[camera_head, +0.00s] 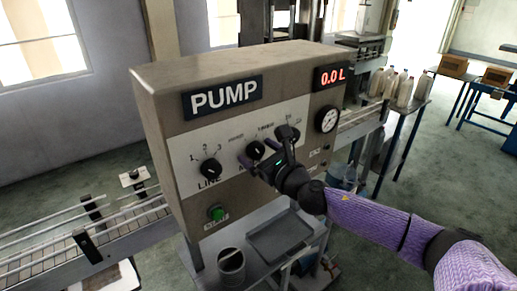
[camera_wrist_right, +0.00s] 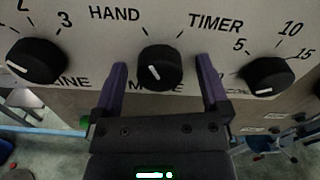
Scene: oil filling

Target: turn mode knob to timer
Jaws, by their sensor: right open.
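The pump panel (camera_head: 185,143) carries three black knobs in a row. In the head view the mode knob (camera_head: 255,150) is partly beside my gripper. My right gripper (camera_wrist_right: 163,85) is open, with one finger on each side of the mode knob; contact cannot be told. In the head view the right gripper (camera_head: 268,160) is in front of the panel. My left gripper is not in view.
The line knob (camera_head: 210,169) is left of the mode knob, and another knob (camera_wrist_right: 271,77) is close on the right. A tray (camera_head: 279,236) and metal cup (camera_head: 231,267) stand below.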

